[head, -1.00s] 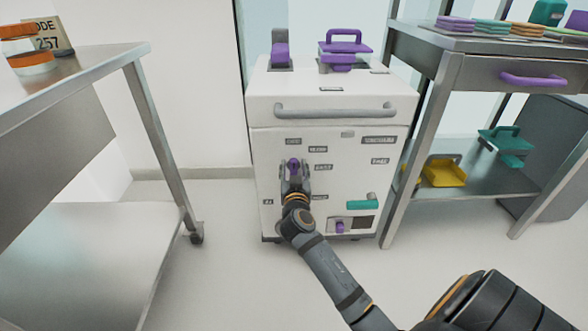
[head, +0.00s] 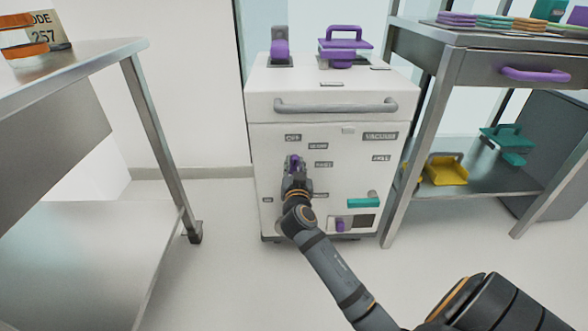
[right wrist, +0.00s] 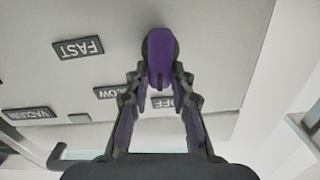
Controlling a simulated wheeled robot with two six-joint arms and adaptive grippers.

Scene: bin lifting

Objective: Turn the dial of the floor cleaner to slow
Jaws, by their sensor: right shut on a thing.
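The floor cleaner (head: 345,185) is a white cabinet standing on the floor ahead. Its purple dial (head: 294,161) sits on the front panel, largely covered by my right gripper in the head view. In the right wrist view the dial (right wrist: 160,50) lies between the two fingertips, and the gripper (right wrist: 160,78) is shut on it. The dial's long grip points roughly toward the "OFF" label (right wrist: 163,103), which the gripper partly covers. The "SLOW" label (right wrist: 112,92) is beside it, with "FAST" (right wrist: 78,48) farther off. My left gripper is not in view.
A grey bar handle (head: 335,106) crosses the cleaner above the dial. Purple fittings (head: 344,42) stand on top, and a teal lever (head: 363,203) is low on the front. Metal tables stand left (head: 95,58) and right (head: 450,68). Floor between is clear.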

